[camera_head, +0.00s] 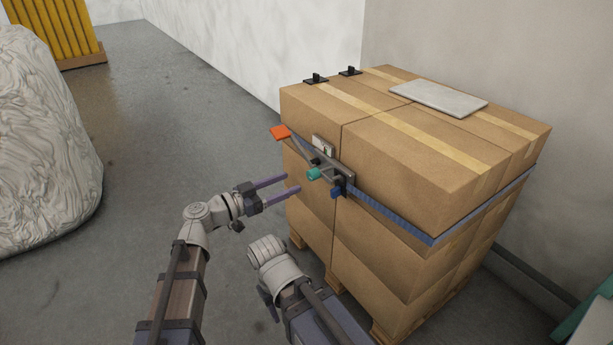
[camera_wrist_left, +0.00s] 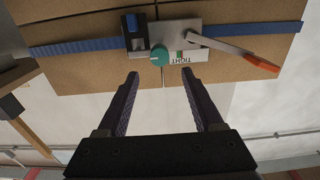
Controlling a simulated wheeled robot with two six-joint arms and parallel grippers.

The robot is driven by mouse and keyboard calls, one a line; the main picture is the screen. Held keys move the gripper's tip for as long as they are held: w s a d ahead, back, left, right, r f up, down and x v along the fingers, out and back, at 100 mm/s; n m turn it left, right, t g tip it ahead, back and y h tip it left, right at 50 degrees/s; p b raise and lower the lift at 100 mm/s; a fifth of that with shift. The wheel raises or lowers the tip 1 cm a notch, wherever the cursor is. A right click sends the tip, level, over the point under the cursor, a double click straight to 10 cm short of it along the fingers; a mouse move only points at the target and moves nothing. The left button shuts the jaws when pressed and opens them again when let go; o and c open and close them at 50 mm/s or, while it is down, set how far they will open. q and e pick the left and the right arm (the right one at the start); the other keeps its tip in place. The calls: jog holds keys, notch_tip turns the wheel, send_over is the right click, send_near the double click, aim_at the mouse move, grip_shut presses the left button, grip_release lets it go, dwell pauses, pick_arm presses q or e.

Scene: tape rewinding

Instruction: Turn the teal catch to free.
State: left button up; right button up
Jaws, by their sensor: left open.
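The teal catch (camera_head: 313,174) is a small round knob on the metal ratchet of a blue strap around the stacked boxes. In the left wrist view the teal catch (camera_wrist_left: 159,56) sits beside a plate (camera_wrist_left: 186,56) reading TIGHT, upside down, with a small green mark. My left gripper (camera_head: 292,183) is open and empty, just left of and below the catch in the head view. In the left wrist view its fingertips (camera_wrist_left: 160,73) lie either side of the catch's line, short of it and apart from it. My right forearm shows at the bottom; its gripper does not.
An orange-ended lever (camera_head: 281,132) sticks out from the ratchet. The blue strap (camera_head: 390,217) crosses the cardboard boxes (camera_head: 440,150) on a pallet. A grey slab (camera_head: 438,98) lies on top. A wrapped white bulk (camera_head: 40,140) stands at left; the floor between is clear.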

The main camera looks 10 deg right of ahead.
aim_at(309, 175)
pick_arm(q)
jog(key=x, duration=0.7)
grip_shut()
dwell(0.6)
